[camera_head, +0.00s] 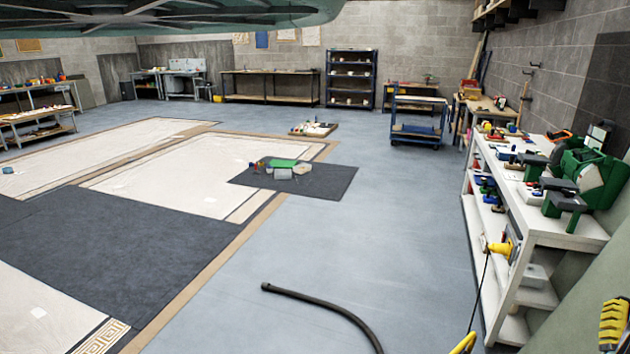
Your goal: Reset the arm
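My gripper and arm do not show clearly in the head view, so I cannot see how the arm is posed. A dark green-grey ribbed structure hangs across the top left edge of the picture; I cannot tell what it is. No object is seen in a gripper.
A white workbench (545,225) with green machines stands at right. A dark hose (325,303) lies on the grey floor in front. Pale mosaic panels (165,178) and dark mats (100,245) cover the left floor. A blue cart (418,133) stands further back. Open floor lies centre right.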

